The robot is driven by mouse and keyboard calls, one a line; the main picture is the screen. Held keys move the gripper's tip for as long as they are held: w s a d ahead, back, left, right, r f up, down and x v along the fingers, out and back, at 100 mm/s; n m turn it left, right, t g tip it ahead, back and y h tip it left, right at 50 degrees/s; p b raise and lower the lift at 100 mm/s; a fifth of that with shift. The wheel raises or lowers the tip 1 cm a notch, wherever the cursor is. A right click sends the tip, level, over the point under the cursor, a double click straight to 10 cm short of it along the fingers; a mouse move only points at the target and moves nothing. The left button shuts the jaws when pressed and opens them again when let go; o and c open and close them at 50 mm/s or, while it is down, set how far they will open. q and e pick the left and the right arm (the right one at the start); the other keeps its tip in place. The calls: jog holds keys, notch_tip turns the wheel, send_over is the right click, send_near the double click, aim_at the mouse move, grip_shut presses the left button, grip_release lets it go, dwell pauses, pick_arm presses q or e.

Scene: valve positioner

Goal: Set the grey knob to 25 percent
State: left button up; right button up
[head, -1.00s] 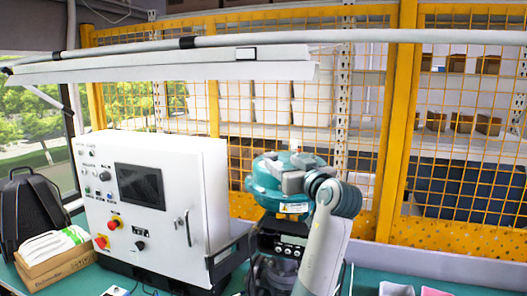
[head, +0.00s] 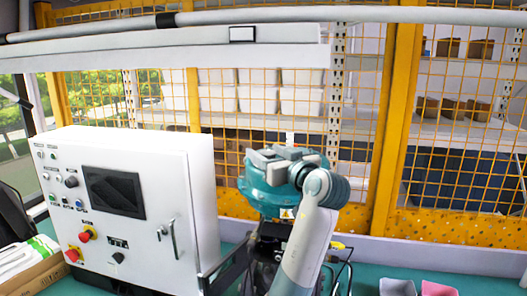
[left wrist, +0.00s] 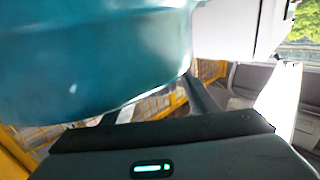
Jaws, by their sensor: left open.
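The white control cabinet (head: 145,205) stands at the left, with a dark screen, buttons and several knobs on its front. A dark grey knob (head: 71,181) sits left of the screen and a black one (head: 118,257) is lower down; their settings are too small to read. In the left wrist view my left gripper (left wrist: 164,102) is open, with nothing seen between its fingers. A large teal housing (left wrist: 95,60) fills the upper left there, close to the fingers. In the head view the fingers cannot be made out clearly. My right gripper is not in view.
In the head view the teal housing (head: 262,195) is near the middle, behind a pale arm link. A pink tray (head: 438,289) and a grey tray (head: 396,287) lie at lower right. A yellow mesh fence (head: 455,160) closes the back. Green bench top shows at right.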

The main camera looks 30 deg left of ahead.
pick_arm(q)
jog(key=shift+d, duration=0.15)
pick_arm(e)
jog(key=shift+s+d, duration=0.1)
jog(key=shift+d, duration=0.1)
pick_arm(q)
jog(key=c, duration=1.1)
jog(key=shift+o, duration=0.2)
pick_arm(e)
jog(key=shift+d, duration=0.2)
pick_arm(q)
jog(key=shift+s+m+t+h, duration=0.1)
jog(key=shift+m+t+h, duration=0.2)
jog(key=shift+t, duration=0.1)
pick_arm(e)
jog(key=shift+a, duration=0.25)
